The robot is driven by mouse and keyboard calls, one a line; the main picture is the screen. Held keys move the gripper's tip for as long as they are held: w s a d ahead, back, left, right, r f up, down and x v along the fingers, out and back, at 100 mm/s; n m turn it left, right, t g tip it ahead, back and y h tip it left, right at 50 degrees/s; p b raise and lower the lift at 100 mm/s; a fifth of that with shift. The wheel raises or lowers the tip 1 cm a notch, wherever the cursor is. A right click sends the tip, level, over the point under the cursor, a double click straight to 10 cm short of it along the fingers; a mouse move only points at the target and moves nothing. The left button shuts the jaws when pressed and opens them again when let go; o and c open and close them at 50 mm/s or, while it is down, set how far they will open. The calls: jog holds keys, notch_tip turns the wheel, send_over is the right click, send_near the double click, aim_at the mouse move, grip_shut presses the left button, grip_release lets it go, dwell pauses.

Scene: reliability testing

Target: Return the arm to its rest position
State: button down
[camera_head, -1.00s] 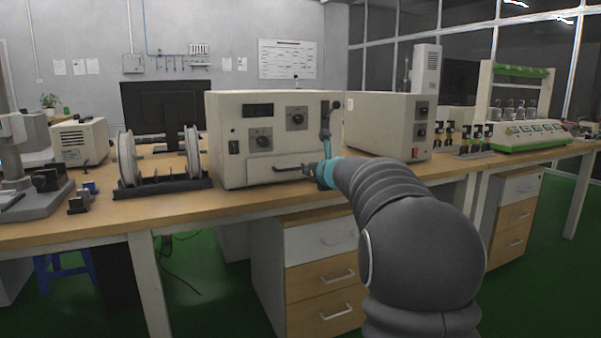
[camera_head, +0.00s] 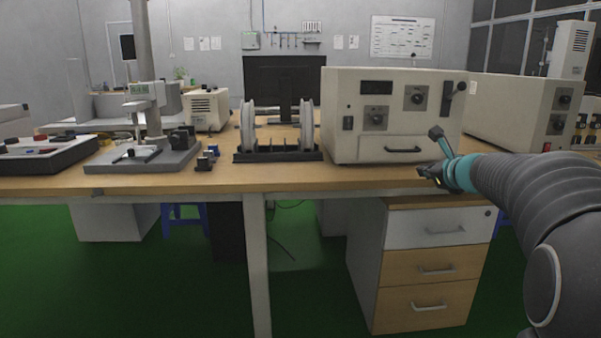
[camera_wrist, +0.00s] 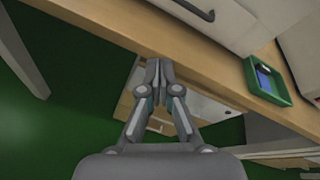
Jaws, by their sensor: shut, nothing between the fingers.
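My gripper (camera_head: 428,172) is at the end of my arm on the right of the head view, in front of the beige oven-like box (camera_head: 345,150). It appears close to the bench's front edge, below the box's handle (camera_head: 403,150). In the wrist view my gripper (camera_wrist: 158,64) points toward the wooden bench edge, with its two fingers together and nothing between them. My arm reaches in from the lower right of the head view.
The wooden bench (camera_head: 290,178) runs across, with a drawer cabinet (camera_head: 430,270) below. A spool stand (camera_head: 277,156) and a grey test stand (camera_head: 150,158) are on top. A green-rimmed tray (camera_wrist: 266,82) lies on the bench in the wrist view. Green floor is open at left.

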jog(key=s+a+f+n+g+y+p, duration=0.1)
jog(key=s+a+f+n+g, duration=0.4)
jog(key=s+n, duration=0.4)
jog(key=s+a+f+n+g, duration=0.2)
jog(key=s+a+f+n, duration=0.4)
jog(key=s+f+n, duration=0.25)
jog(key=s+a+n+g+h+p, duration=0.1)
jog(key=s+a+n, duration=0.2)
jog(key=s+n, duration=0.3)
jog(key=s+a+n+h+p, duration=0.1)
jog(key=s+n, duration=0.4)
jog(key=s, duration=1.1)
jog(key=shift+a+n+g+h+p, duration=0.35)
jog(key=shift+a+p, duration=0.3)
jog(key=shift+a, duration=0.45)
